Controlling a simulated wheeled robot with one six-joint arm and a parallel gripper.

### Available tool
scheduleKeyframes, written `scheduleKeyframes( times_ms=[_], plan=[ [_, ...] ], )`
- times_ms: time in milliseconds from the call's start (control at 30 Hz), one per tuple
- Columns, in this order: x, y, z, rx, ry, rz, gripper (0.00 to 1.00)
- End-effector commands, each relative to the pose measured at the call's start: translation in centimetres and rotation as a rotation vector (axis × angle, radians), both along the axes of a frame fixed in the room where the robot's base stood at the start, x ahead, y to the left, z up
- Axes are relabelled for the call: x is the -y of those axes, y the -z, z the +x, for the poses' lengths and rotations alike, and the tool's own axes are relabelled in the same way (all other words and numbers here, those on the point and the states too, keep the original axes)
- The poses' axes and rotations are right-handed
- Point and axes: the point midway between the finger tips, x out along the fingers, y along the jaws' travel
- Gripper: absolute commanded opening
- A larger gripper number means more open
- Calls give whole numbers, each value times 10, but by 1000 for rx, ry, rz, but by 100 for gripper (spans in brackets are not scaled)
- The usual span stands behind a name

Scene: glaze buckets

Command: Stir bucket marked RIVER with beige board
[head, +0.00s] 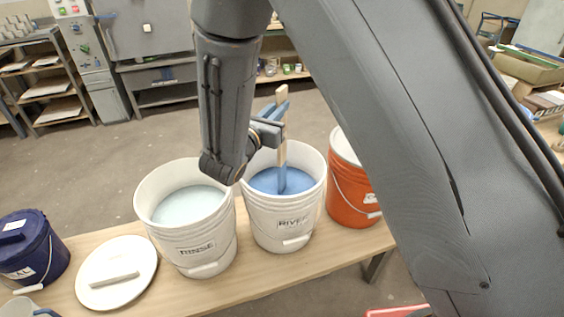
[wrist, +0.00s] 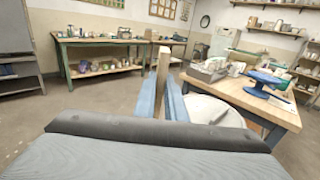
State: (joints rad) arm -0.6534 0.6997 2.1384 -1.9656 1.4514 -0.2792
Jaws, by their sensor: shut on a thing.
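The white bucket marked RIVER (head: 284,222) stands on the bench and holds blue glaze (head: 268,181). My gripper (head: 281,110) is above it, its blue fingers shut on the beige board (head: 283,132). The board is nearly upright and its lower end goes down to the blue glaze; how deep it reaches is hidden. In the wrist view the board (wrist: 162,72) stands between the two blue fingers (wrist: 162,100). Part of the bucket's rim is hidden behind my arm.
A white bucket marked RINSE (head: 200,246) with pale liquid stands left of RIVER. An orange bucket (head: 349,192) stands right, partly behind my arm. A white lid (head: 117,276) lies left on the bench (head: 262,274), near a dark blue bucket (head: 32,250).

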Motion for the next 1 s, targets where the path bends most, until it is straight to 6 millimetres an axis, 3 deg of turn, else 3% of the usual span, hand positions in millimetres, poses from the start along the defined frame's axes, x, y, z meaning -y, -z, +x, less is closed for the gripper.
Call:
scheduleKeyframes(
  times_ms=[1000],
  plan=[
    [0, -94, 0, 0, 0, 0, 0]
  ],
)
